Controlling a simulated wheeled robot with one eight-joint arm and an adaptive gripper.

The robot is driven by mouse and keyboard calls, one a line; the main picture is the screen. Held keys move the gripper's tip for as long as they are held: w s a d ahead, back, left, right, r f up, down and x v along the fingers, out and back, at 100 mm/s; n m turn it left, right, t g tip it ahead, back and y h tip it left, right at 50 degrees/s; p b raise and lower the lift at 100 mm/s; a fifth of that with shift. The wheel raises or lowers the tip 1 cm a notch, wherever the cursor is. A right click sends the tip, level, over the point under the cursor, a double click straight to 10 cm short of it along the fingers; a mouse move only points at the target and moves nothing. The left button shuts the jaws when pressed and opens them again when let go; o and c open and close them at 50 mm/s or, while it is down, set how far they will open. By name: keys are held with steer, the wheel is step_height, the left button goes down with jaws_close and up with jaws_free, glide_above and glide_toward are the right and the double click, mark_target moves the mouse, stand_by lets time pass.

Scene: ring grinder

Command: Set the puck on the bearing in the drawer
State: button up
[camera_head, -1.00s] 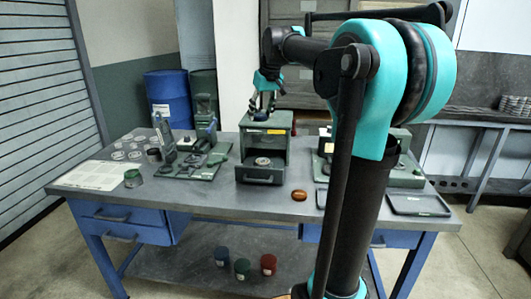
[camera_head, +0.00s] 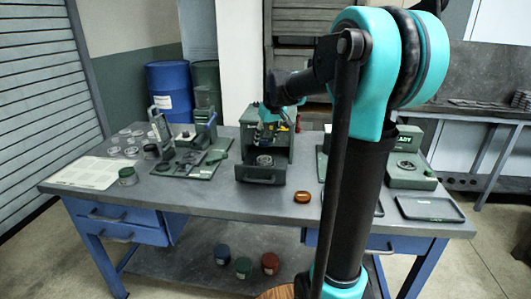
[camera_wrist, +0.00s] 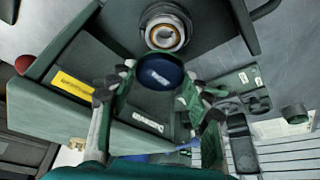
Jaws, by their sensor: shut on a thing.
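A dark blue puck (camera_wrist: 160,72) is between the fingers of my gripper (camera_wrist: 158,82) in the wrist view, which is shut on it. The bearing (camera_wrist: 165,35) is a pale ring in a dark round seat, just beyond the puck in the wrist view. In the head view the bearing (camera_head: 264,160) sits in the open drawer (camera_head: 262,179) of the green machine. My gripper (camera_head: 271,124) is above the drawer there, partly hidden by my arm. The puck is apart from the bearing in the wrist view; its height above it is unclear.
The green machine's housing (camera_head: 282,148) stands close behind the drawer. A brown oval object (camera_head: 303,197) lies to the drawer's right. A green fixture plate (camera_head: 190,165) is to the left, a dark tray (camera_head: 430,208) at far right. Several coloured cups (camera_head: 243,267) stand on the lower shelf.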

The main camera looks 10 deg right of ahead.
steer(key=shift+f, duration=3.05)
steer(key=shift+f, duration=0.1)
steer(key=o, duration=1.1)
steer(key=shift+o, duration=0.2)
steer(key=v, duration=1.2)
